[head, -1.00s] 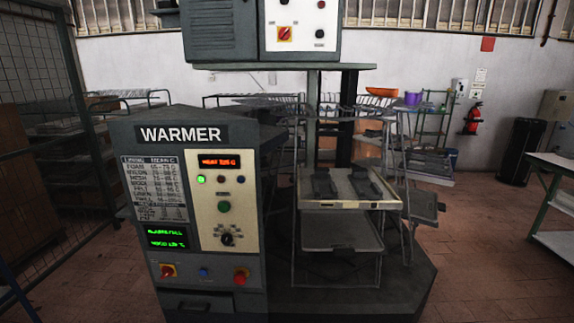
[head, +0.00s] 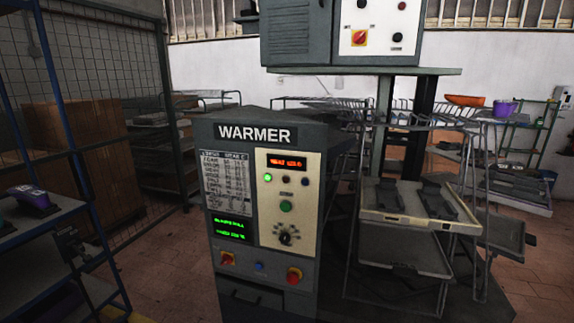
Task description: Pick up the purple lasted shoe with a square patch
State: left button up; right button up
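A small purple shoe-like object (head: 35,198) sits on the top shelf of a blue-framed rack (head: 75,211) at the left edge of the head view. A bit of green shows beside it. It is too small and dark to tell whether it bears a square patch. Another purple object (head: 505,108), more like a bowl or tub, stands on a far shelf at the right. Neither of my grippers is in view.
The grey warmer cabinet (head: 232,283) stands in the middle, with a tray (head: 390,217) on a stand to its right. A wire mesh fence (head: 113,90) is behind the rack. Bare tiled floor (head: 165,270) lies between rack and warmer.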

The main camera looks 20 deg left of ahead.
aim_at(38, 199)
jog(key=u, duration=2.2)
